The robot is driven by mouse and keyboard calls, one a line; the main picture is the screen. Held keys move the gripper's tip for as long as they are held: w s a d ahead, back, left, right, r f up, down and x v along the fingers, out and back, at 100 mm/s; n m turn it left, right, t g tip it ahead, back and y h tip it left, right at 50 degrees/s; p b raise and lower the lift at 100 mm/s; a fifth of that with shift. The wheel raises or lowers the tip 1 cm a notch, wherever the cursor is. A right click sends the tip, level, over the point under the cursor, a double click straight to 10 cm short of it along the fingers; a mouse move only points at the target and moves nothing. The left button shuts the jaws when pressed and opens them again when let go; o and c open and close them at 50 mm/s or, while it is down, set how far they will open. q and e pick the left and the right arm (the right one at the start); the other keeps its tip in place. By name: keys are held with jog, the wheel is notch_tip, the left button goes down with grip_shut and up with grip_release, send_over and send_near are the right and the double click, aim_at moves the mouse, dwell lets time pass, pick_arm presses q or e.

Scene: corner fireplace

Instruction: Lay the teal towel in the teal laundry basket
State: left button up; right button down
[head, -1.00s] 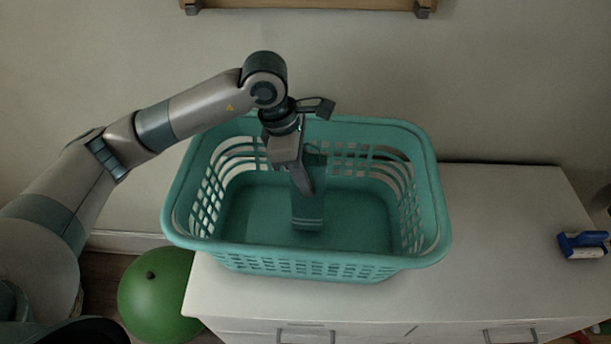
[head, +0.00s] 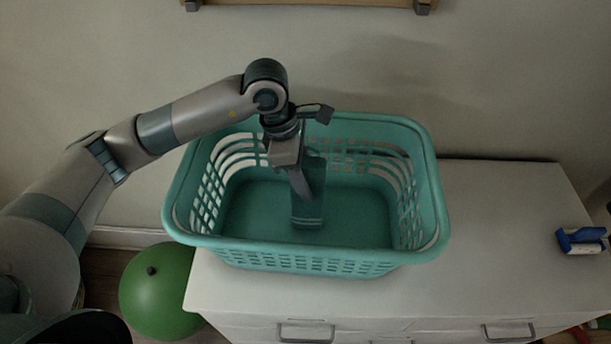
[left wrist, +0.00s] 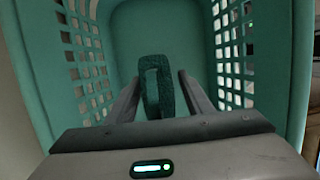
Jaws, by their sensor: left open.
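The teal laundry basket (head: 425,185) stands upright on the white cabinet. The teal towel (head: 307,211), a narrow folded piece with pale stripes near its lower end, is inside the basket near the middle. My left gripper (head: 304,192) reaches down into the basket with its jaws open around the towel's upper part. In the left wrist view the towel (left wrist: 156,82) is a textured folded loop between the two spread fingers, close to both. The basket wall also shows there (left wrist: 35,75). Whether the towel's lower end touches the basket floor is hard to tell. My right gripper is out of view.
The white cabinet top (head: 500,240) is clear to the right of the basket, except for a blue and white object (head: 582,241) near its right end. A green ball (head: 160,290) lies on the floor at left. A wooden frame (head: 310,3) hangs on the wall above.

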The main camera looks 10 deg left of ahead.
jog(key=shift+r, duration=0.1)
pick_arm(q)
jog(key=b+v, duration=0.4)
jog(key=v, duration=0.7)
jog(key=shift+a, duration=0.1)
jog(key=shift+a+r, duration=0.1)
jog(key=shift+r, duration=0.5)
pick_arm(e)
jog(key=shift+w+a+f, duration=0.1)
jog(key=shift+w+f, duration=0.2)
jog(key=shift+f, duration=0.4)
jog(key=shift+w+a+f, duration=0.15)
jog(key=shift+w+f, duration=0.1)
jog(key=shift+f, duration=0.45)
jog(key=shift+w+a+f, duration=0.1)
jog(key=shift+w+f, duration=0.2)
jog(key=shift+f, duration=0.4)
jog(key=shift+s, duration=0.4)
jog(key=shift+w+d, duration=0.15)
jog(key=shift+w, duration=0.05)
